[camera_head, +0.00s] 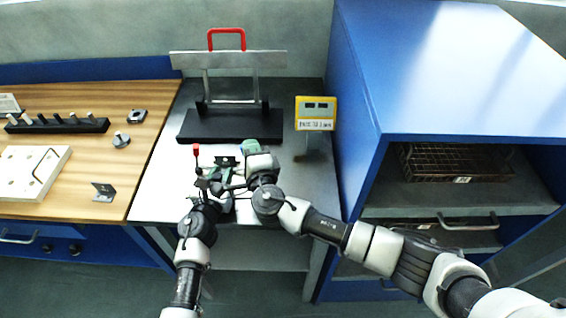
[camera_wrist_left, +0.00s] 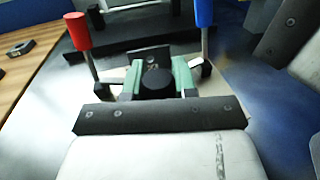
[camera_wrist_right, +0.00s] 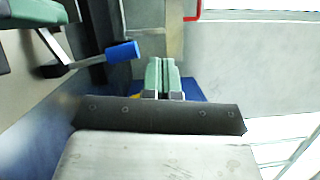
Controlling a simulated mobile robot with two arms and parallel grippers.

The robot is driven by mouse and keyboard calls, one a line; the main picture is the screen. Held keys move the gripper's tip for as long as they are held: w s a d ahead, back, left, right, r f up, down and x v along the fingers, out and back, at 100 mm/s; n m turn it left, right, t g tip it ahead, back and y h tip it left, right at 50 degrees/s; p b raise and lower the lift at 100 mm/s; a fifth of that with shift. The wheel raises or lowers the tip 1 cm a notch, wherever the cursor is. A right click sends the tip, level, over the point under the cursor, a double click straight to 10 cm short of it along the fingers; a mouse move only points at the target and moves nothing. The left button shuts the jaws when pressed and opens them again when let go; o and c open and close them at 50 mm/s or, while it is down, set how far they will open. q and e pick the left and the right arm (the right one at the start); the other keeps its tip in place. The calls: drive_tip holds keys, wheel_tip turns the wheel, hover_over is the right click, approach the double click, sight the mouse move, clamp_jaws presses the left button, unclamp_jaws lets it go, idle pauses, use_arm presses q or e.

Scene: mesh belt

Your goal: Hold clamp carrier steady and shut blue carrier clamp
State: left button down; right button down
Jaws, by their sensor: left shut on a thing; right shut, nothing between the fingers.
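The clamp carrier (camera_head: 226,161) is on the grey metal table, largely covered by my grippers. Its red clamp handle (camera_head: 196,150) stands upright on the left; it also shows in the left wrist view (camera_wrist_left: 78,32). The blue clamp handle (camera_wrist_left: 204,13) stands upright on the right in the left wrist view, and it shows at the left in the right wrist view (camera_wrist_right: 122,52). The head view hides it. My left gripper (camera_wrist_left: 156,80) is shut on the carrier's round black post (camera_wrist_left: 157,84). My right gripper (camera_wrist_right: 163,75) is shut and empty, beside the blue handle and apart from it.
A black stand (camera_head: 230,124) with a red-handled frame is behind the carrier. A yellow sign (camera_head: 315,113) stands at the table's right, beside a blue cabinet (camera_head: 352,120). A wooden bench (camera_head: 105,135) with a peg rack (camera_head: 58,126) and a white block (camera_head: 32,171) is left.

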drive_tip(key=shift+d+f+n+g, duration=0.1)
drive_tip(key=shift+f+n+g, duration=0.2)
drive_tip(key=shift+n, duration=0.5)
drive_tip(key=shift+r, duration=0.1)
drive_tip(key=s+d+r, duration=0.3)
drive_tip(key=s, duration=0.7)
drive_tip(key=s+d+r, duration=0.3)
drive_tip(key=s+r, duration=0.1)
drive_tip(key=s, duration=0.7)
use_arm(q)
drive_tip(key=c, duration=0.8)
unclamp_jaws()
